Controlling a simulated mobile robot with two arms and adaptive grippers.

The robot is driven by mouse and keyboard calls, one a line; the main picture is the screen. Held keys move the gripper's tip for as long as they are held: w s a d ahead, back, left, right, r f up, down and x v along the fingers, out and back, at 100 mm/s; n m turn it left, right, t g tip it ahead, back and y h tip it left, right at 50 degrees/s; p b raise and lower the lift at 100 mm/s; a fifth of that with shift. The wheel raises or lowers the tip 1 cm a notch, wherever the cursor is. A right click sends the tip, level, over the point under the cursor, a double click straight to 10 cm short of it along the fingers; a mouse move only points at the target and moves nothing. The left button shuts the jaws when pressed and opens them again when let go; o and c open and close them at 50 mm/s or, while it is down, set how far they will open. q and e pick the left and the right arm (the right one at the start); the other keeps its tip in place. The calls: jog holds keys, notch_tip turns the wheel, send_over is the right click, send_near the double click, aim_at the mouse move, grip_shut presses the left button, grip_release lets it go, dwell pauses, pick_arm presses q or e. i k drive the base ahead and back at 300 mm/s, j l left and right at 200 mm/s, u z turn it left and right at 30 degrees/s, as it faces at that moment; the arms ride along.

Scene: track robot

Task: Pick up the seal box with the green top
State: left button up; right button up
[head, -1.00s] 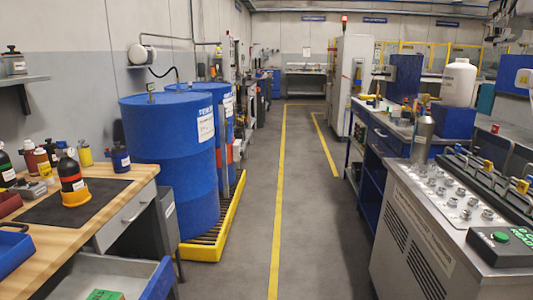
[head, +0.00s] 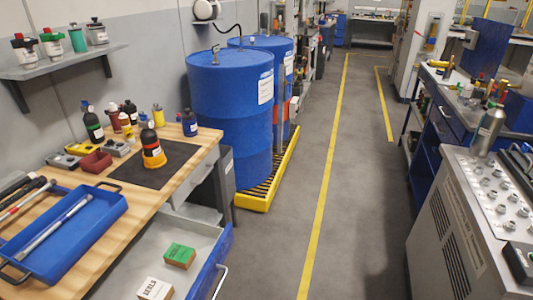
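A seal box with a green top (head: 180,254) lies in the open drawer (head: 203,273) under the wooden bench at the lower left. It has brown sides and dark lettering on its top. A second box with a white top (head: 155,288) lies in the same drawer, nearer and to the left, apart from the green one. Neither of my grippers shows in the head view.
The wooden workbench (head: 190,158) holds a blue tray (head: 75,247), a black mat, bottles and hand tools. Blue drums (head: 232,110) stand on a yellow spill pallet (head: 262,190). The grey floor (head: 270,255) between bench and right-hand machine (head: 450,235) is open.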

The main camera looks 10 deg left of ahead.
aim_at(179, 255)
jog(key=u, duration=0.95)
